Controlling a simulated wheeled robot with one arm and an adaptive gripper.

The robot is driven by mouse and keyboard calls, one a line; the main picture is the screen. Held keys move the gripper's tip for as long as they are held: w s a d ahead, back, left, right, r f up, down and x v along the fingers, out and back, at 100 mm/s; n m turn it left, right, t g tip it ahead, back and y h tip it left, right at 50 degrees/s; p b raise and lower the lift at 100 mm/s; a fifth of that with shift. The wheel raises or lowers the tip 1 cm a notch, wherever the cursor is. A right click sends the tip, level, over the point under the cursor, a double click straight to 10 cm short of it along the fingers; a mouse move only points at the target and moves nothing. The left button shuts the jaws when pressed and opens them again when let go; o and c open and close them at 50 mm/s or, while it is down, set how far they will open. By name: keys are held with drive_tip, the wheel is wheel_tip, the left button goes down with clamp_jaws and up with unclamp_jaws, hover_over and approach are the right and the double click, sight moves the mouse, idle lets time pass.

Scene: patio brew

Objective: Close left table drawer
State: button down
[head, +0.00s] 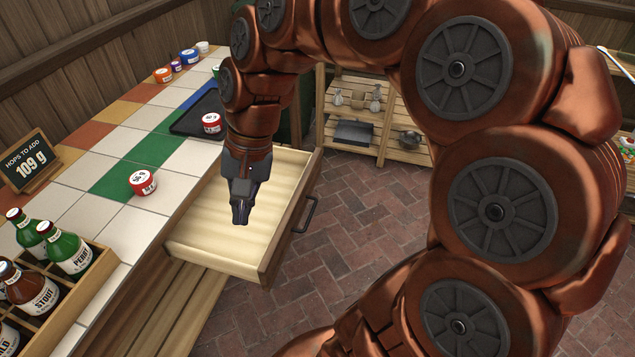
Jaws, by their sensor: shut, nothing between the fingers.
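The wooden table drawer (208,246) is pulled open from the tiled table (108,232) in the head view. Its visible pale inside looks empty, though my arm and gripper cover part of it. A dark handle (311,215) is on its front panel, at the right. My gripper (240,218) points down, shut and empty. In the picture it lies over the drawer's inside, left of the handle. I cannot tell how high it is above the drawer floor.
A bottle crate (92,303) is at the front left. A sign (28,161) reads 109 g. Brick floor (340,240) is open right of the drawer; a wooden shelf (383,113) stands behind.

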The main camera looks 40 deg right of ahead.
drive_tip(key=w+d+f+m+t+y+b, duration=0.1)
drive_tip(key=w+d+f+m+t+b, duration=0.1)
drive_tip(key=w+d+f+m+b, duration=0.45)
drive_tip(key=w+d+f+m+t+y+b, duration=0.15)
drive_tip(key=w+d+m, duration=0.35)
drive_tip(key=d, duration=0.5)
drive_tip(key=s+d+f+m+t+h+b, duration=0.15)
drive_tip(key=d+f+m+b, duration=0.35)
drive_tip(key=d, duration=0.7)
drive_tip(key=s+d+f+m+t+b, duration=0.1)
drive_tip(key=d+f+m+t+b, duration=0.15)
drive_tip(key=d+f+m, duration=0.65)
drive_tip(key=n+b, duration=0.2)
drive_tip(key=n, duration=0.1)
approach(312, 174)
drive_tip(key=shift+d+f+x, duration=0.1)
drive_tip(key=shift+d+x, duration=0.05)
drive_tip(key=shift+x, duration=1.55)
drive_tip(key=shift+d+f+x, duration=0.15)
drive_tip(key=shift+x, duration=1.5)
drive_tip(key=shift+r, duration=0.1)
